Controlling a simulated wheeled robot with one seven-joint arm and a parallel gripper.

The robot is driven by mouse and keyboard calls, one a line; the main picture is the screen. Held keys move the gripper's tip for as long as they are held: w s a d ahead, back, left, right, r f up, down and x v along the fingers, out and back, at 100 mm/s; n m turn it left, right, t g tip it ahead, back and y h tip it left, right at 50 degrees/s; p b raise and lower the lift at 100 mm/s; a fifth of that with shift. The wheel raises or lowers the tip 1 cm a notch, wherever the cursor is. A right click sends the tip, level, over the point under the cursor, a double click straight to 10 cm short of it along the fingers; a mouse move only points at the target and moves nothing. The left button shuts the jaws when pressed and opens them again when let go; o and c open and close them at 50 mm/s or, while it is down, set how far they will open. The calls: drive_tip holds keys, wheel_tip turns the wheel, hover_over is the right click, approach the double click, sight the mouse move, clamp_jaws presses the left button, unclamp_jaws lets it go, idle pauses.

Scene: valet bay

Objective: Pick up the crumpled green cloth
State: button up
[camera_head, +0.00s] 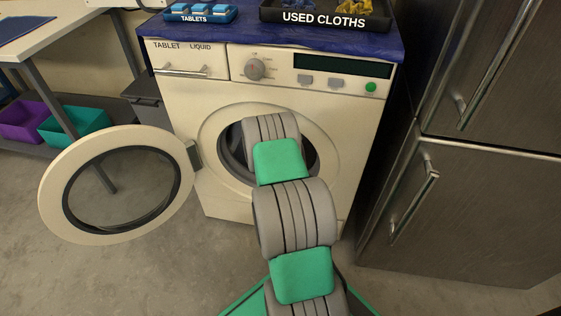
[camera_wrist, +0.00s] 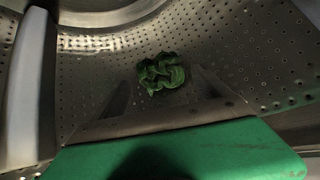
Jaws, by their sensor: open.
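The crumpled green cloth (camera_wrist: 161,74) lies on the perforated metal wall inside the washing machine (camera_head: 222,92) drum (camera_wrist: 225,55). It is seen in the wrist view only. My gripper (camera_wrist: 160,88) is inside the drum, open. Its two fingers stand to the left and right of the cloth in the picture. I cannot tell whether the fingers touch it or how far off it is. In the head view my arm reaches through the round door opening, and the gripper and the cloth are hidden.
The round door (camera_head: 52,190) hangs open at left. On top are a tablets tray (camera_head: 200,19) and a used cloths tray (camera_head: 325,19). A steel fridge (camera_head: 470,200) stands close at right. A table with purple (camera_head: 22,122) and teal (camera_head: 78,124) bins is at far left.

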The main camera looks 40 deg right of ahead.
drive_tip(key=b+x, duration=0.2)
drive_tip(key=x, duration=0.2)
drive_tip(key=shift+f+b, duration=0.4)
drive_tip(key=shift+f, duration=0.05)
drive_tip(key=shift+w+d, duration=0.1)
drive_tip(key=shift+w, duration=0.05)
drive_tip(key=shift+r, duration=0.15)
drive_tip(key=c, duration=1.1)
